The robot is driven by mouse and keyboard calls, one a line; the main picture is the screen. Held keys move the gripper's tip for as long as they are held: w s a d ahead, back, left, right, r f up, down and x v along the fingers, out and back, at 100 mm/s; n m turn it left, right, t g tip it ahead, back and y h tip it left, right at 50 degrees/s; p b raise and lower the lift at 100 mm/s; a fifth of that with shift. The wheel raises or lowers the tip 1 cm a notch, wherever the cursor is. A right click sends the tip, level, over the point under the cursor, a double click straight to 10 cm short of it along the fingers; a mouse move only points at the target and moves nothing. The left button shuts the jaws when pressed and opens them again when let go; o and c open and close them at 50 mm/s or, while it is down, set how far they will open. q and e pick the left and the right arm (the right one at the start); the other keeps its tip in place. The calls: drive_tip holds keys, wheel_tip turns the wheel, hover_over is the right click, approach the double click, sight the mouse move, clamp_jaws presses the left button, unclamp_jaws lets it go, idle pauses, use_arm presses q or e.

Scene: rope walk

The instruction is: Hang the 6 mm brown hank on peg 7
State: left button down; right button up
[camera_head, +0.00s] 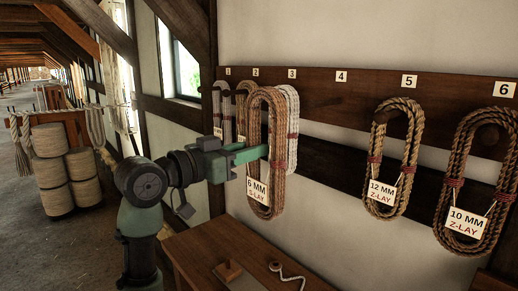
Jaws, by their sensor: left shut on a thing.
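The brown hank (278,120) with a tag (258,191) reading 6 MM S-LAY hangs upright as a long loop in front of the rail, near the numbers 2 and 3. My left gripper (260,153) is shut on its left side, at mid-height. The hank covers part of a white hank (293,125) behind it. I cannot tell whether its top touches a peg. Peg 7 is out of view; the numbers on the rail (370,95) show 1 to 6. My right gripper is not in view.
A 12 mm hank (413,145) hangs under number 5 and a 10 mm hank (442,190) under 6. Number 4 has no hank under it. Paler hanks (221,108) hang at the left. A wooden bench (205,245) stands below. Rope coils (50,170) are stacked far left.

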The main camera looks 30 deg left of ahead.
use_arm(q)
drive_tip(key=b+v, duration=0.2)
drive_tip(key=v, duration=1.1)
drive_tip(key=shift+b, duration=0.3)
drive_tip(key=shift+d, duration=0.1)
idle(1.1)
